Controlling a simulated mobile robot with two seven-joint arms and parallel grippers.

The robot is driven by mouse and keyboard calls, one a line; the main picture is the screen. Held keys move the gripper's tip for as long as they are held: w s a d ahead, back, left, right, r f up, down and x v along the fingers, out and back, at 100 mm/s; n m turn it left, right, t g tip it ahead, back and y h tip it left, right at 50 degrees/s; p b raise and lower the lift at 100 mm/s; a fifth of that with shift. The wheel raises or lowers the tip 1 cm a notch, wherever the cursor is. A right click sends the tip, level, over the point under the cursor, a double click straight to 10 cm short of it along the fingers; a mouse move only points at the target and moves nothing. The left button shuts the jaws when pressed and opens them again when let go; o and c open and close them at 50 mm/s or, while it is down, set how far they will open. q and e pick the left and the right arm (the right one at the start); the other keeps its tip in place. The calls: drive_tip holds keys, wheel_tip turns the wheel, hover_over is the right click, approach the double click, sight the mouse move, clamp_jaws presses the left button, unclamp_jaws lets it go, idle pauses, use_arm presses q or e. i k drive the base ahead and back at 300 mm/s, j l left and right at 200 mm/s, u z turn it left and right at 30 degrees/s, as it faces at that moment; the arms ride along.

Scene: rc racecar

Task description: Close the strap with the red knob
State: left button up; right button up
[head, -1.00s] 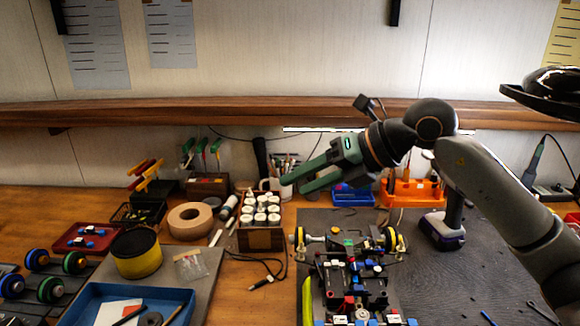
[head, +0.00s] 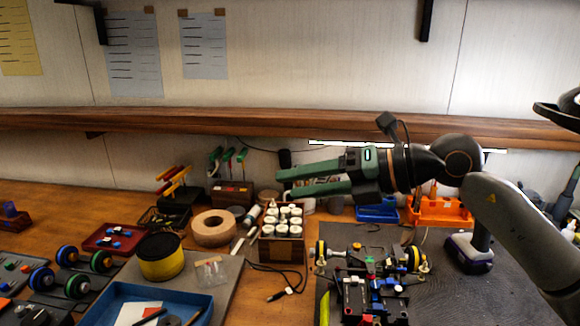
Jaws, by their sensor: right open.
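The RC racecar chassis (head: 352,284) sits on a dark mat at the lower right, with yellow-rimmed wheels at its far end. The strap itself is too small to make out. My right gripper (head: 281,184) comes in from the right, its green fingers apart and empty, pointing left above the bottle box and beyond the car. My left gripper is not in view.
A wooden box of white bottles (head: 282,248) stands left of the car. A blue tray (head: 112,296), tape roll (head: 215,228) and yellow-black tin (head: 160,268) lie further left. An orange holder (head: 440,212) and drill (head: 470,252) stand behind and right of the car.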

sight(331, 285)
drive_tip(key=k, duration=0.95)
